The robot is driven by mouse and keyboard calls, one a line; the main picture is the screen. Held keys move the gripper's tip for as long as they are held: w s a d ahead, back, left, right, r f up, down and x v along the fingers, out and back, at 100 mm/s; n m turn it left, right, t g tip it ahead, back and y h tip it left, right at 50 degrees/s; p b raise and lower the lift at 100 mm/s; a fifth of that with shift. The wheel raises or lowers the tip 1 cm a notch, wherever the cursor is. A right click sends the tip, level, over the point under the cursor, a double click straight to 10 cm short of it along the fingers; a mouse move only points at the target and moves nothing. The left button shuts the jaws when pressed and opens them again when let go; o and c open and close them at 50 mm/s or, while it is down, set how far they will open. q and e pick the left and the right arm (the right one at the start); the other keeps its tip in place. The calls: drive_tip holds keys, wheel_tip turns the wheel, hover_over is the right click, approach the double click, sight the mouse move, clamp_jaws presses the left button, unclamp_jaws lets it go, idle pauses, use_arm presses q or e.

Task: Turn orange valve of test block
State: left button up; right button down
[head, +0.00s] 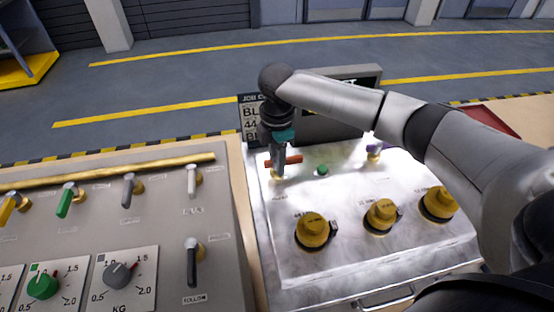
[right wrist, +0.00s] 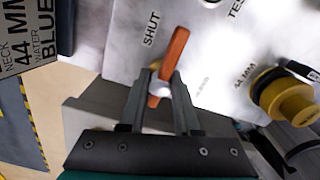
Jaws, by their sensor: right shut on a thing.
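The orange valve (head: 295,159) is at the far left corner of the silvery test block (head: 345,262). Its bar handle lies roughly left to right in the head view. In the right wrist view the orange handle (right wrist: 175,52) runs steeply, beside the printed word SHUT. My right gripper (head: 279,159) reaches down onto the handle from above. In the right wrist view its two fingers (right wrist: 163,78) are shut on the handle, one on each side. The fingers partly hide the handle's middle and the valve's stem. My left gripper is not in view.
A green button (head: 322,170) and a purple-handled valve (head: 374,149) stand to the right on the block. Several yellow capped necks (head: 313,230) line its front. A grey panel (head: 150,230) with levers and dials lies left. A dark display (head: 340,120) stands behind.

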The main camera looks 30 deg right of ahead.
drive_tip(key=shift+r+m+p, duration=0.1)
drive_tip(key=shift+m+p, duration=0.2)
drive_tip(key=shift+p, duration=0.4)
drive_tip(key=m+p, duration=0.9)
drive_tip(key=p, duration=0.2)
drive_tip(key=shift+s+a+r+p, duration=0.1)
drive_tip(key=shift+p, duration=0.25)
drive_tip(key=m+p, duration=0.2)
drive_tip(key=m, duration=0.1)
drive_tip(key=shift+m, duration=0.3)
drive_tip(key=shift+m+p, duration=1.25)
drive_tip(key=shift+m, duration=0.75)
drive_tip(key=shift+f, duration=0.2)
drive_tip(key=c, duration=0.6)
unclamp_jaws()
drive_tip(key=shift+r, duration=0.1)
